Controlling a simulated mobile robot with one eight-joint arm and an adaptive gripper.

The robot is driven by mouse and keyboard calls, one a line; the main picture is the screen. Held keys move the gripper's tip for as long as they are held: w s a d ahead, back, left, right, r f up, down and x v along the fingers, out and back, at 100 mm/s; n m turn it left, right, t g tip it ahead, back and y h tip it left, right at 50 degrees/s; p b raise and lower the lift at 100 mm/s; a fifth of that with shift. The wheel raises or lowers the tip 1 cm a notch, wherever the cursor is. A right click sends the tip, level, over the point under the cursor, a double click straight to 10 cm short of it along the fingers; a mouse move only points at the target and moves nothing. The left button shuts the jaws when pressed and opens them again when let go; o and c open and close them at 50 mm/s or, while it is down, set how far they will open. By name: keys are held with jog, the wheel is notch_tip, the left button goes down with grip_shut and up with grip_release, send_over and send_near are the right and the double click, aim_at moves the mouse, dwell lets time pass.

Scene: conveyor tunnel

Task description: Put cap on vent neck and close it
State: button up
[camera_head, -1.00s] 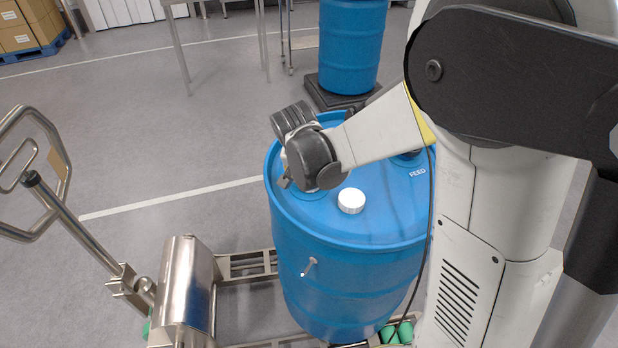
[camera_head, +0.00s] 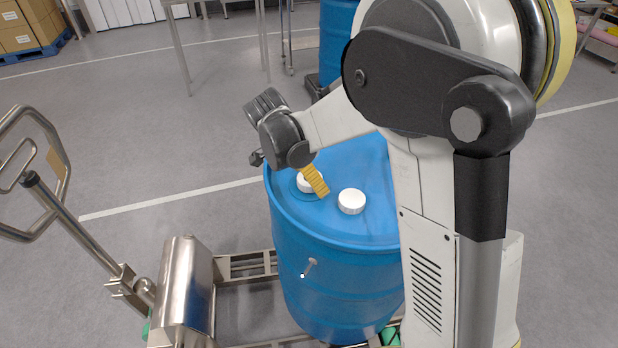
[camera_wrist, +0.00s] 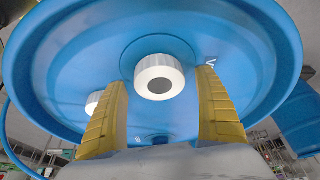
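A white round cap (camera_wrist: 158,76) with a dark centre sits at a round fitting on the drum top, near a printed letter V. The neck beneath it is hidden, so I cannot tell how tightly it is seated. In the head view this cap (camera_head: 307,184) is partly behind a yellow finger. My gripper (camera_wrist: 161,80) is open, its two yellow fingers either side of the cap with visible gaps. In the head view my gripper (camera_head: 318,184) points down at the drum top; one finger shows clearly.
A second white cap (camera_head: 351,201) stands on the blue drum (camera_head: 340,275), and shows left in the wrist view (camera_wrist: 93,101). A dark round opening (camera_wrist: 160,140) lies across the drum top. A steel drum handler (camera_head: 187,285) stands left. Another blue drum (camera_head: 337,40) is behind.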

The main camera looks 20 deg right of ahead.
jog(key=shift+a, duration=0.1)
jog(key=v, duration=1.2)
jog(key=s+d+n+t+y, duration=0.2)
jog(key=s+n+t, duration=0.1)
jog(key=s+n, duration=0.4)
jog(key=s+d+n+t+y, duration=0.2)
jog(key=s+n+t, duration=0.1)
jog(key=s+n, duration=0.5)
jog(key=shift+s+d+r, duration=0.35)
jog(key=shift+s, duration=1.55)
